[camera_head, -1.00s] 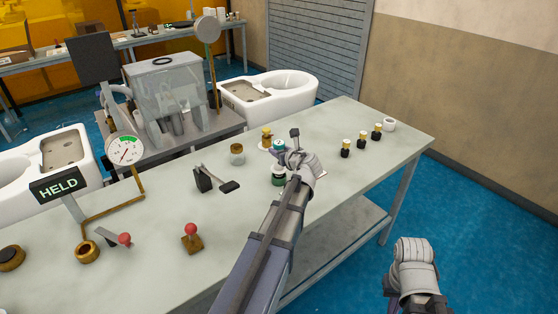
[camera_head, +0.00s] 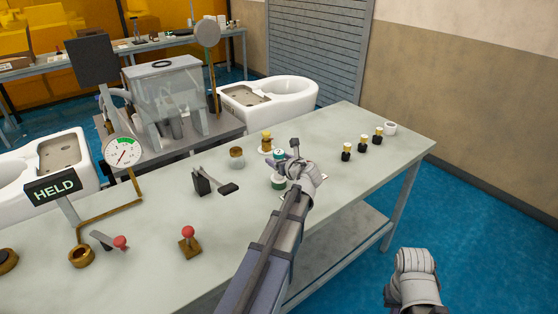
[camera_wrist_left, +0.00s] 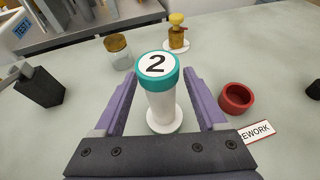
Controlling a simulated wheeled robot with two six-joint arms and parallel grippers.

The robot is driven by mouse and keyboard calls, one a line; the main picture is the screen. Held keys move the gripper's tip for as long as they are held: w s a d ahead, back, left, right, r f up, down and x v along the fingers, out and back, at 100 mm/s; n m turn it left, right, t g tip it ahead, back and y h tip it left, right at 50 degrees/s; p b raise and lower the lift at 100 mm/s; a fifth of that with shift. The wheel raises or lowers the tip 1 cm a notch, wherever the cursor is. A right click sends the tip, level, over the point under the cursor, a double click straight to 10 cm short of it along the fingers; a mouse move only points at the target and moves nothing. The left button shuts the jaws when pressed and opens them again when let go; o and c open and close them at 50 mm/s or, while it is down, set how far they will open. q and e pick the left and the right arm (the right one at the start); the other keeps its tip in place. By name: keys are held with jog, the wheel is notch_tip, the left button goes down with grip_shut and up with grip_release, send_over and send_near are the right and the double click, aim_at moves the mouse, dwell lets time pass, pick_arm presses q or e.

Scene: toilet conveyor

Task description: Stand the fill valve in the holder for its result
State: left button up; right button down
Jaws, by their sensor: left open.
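The fill valve (camera_wrist_left: 164,100) is white with a teal cap marked 2. In the left wrist view it is upright between the fingers of my left gripper (camera_wrist_left: 162,100), with gaps on both sides. In the head view its cap (camera_head: 279,153) shows beside my left gripper (camera_head: 286,163), over the table's right half. A green ring-like part (camera_head: 278,184) shows just below the valve; whether the valve stands inside it is unclear. A red ring holder (camera_wrist_left: 237,97) is empty, beside a label (camera_wrist_left: 257,132) partly reading "EWORK". My right gripper's fingers do not show.
A brass valve with a yellow top (camera_head: 266,142) and a jar (camera_head: 237,157) stand behind. Several small black-and-yellow parts (camera_head: 363,144) and a white cup (camera_head: 390,128) are at right. A sign reads HELD (camera_head: 53,187).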

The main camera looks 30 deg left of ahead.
pick_arm(q)
jog(key=shift+r, duration=0.1)
jog(key=shift+s+d+r+p, duration=0.2)
jog(key=shift+d+r+p, duration=0.05)
jog(key=shift+p, duration=0.1)
jog(key=p+v, duration=0.4)
jog(key=v, duration=0.7)
jog(key=shift+d, duration=0.15)
jog(key=s+d+f+n+g+h, duration=0.2)
jog(key=s+d+f+n+h, duration=0.1)
jog(key=s+d+n, duration=0.4)
jog(key=s+d+f+n+g+h, duration=0.3)
jog(key=s+d+f+n, duration=0.3)
jog(key=d, duration=0.5)
jog(key=s+d+f+n+g+h, duration=0.3)
jog(key=s+d+f+n+h, duration=0.1)
jog(key=s+d+n, duration=0.4)
jog(key=shift+d+f, duration=0.4)
jog(key=shift+d, duration=0.65)
